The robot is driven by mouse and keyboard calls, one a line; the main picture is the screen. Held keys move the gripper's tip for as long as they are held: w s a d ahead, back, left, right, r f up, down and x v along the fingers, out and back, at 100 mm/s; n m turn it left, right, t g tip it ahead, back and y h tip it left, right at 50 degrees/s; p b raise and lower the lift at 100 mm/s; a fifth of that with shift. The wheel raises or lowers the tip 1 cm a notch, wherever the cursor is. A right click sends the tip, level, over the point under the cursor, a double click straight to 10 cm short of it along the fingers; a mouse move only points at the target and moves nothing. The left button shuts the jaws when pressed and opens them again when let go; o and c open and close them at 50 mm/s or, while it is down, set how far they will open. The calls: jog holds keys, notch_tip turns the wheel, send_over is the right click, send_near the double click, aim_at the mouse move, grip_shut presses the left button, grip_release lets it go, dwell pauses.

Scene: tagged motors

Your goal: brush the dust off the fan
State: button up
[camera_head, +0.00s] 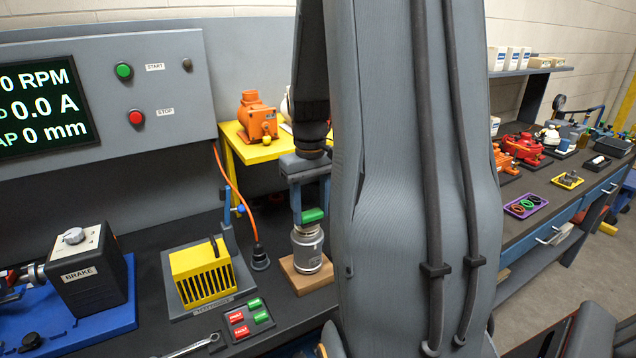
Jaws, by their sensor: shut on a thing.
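My gripper (311,212) points straight down at the middle of the view. It is shut on a small green block (313,216), which looks like the green tags in the small tray. A silver cylindrical motor (307,249) stands upright on a wooden block (306,280) directly below the gripper. The green block is at the motor's top; I cannot tell whether they touch. I cannot make out a fan or a brush in this view.
A yellow slotted box (202,273) and a dark tray (248,319) of red and green tags are left of the motor. A blue-based brake unit (88,272), a wrench (194,346) and an orange cable (232,190) are nearby. A second bench with parts runs along the right.

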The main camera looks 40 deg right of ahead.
jog(key=shift+s+r+p, duration=0.15)
jog(key=shift+r+p, duration=0.15)
jog(key=shift+r, duration=0.4)
notch_tip(320, 180, up, 2)
jog(key=shift+r+p, duration=0.1)
jog(key=shift+p, duration=0.5)
jog(key=shift+r, duration=1.25)
